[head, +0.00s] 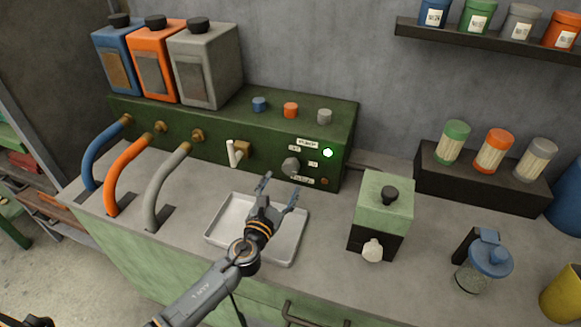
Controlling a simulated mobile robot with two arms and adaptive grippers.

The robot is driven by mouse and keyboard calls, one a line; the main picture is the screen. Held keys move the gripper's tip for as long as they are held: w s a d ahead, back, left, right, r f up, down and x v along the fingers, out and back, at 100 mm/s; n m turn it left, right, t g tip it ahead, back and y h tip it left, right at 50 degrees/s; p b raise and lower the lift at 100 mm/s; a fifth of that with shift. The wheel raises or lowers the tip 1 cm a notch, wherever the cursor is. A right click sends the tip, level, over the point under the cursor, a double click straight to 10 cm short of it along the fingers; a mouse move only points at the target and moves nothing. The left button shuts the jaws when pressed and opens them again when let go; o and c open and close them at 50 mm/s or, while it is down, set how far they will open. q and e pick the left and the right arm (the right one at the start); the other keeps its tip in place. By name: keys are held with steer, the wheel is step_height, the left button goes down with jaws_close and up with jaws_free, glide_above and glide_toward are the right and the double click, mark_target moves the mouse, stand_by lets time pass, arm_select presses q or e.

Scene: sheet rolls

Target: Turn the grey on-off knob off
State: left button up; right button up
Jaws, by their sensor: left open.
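The grey on-off knob (291,166) is on the front of a dark green pump box (215,145), with small white labels around it. The label print is too small to read surely. A round light (328,153) to the right of the knob glows pale green. My left gripper (281,187) is open and empty, its two fingers spread and pointing up toward the box. Its fingertips show just below the knob in the picture, apart from it. My right gripper does not show.
A white tray (222,239) lies under my left gripper. Blue, orange and grey hoses (158,178) curve down at the left. A green dispenser (386,202) stands to the right. Blue, orange and grey tanks (205,65) stand on the box.

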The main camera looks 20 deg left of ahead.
mark_target(289, 171)
arm_select(q)
steer(key=w, duration=0.7)
steer(key=shift+w+d+b, duration=0.1)
steer(key=shift+b, duration=0.25)
steer(key=shift+w+f, duration=0.1)
steer(key=shift+w, duration=0.25)
steer(key=shift+c, duration=0.7)
steer(key=c, duration=1)
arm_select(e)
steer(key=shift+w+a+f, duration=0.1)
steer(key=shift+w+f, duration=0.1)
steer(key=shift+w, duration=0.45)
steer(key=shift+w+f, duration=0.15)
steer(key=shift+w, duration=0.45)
